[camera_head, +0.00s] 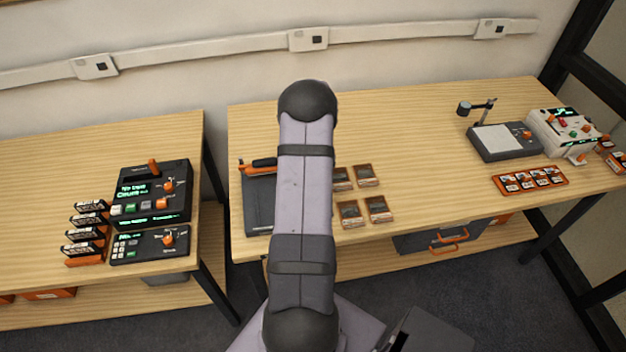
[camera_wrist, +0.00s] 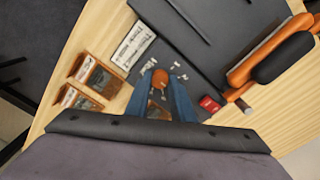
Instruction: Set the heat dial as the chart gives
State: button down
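In the wrist view an orange dial (camera_wrist: 160,77) sits on a dark device (camera_wrist: 185,55), with small white marks around it. A white printed label (camera_wrist: 133,44), too small to read, lies beside it; I cannot tell whether this is the chart. My gripper (camera_wrist: 161,83) points down at the dial. Its two blue-grey fingers are apart, with the dial showing between their tips. I cannot tell whether they touch it. In the head view my arm hides the gripper, the dial and most of the dark device (camera_head: 257,210).
The device has a red button (camera_wrist: 209,103) and an orange-and-black handle (camera_wrist: 270,58). Several brown framed cards (camera_head: 366,176) lie to its right. Black machines with orange knobs (camera_head: 150,190) stand on the left table. A scale-like device (camera_head: 505,140) stands at the right.

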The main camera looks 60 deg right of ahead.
jog(key=shift+n, duration=0.4)
jog(key=n+b, duration=0.1)
jog(key=n, duration=0.1)
jog(key=shift+f+n, duration=0.1)
jog(key=shift+n, duration=0.2)
jog(key=shift+n+b, duration=0.75)
jog(key=shift+n, duration=1.55)
jog(key=c, duration=1.5)
grip_release()
jog(key=shift+c, duration=0.2)
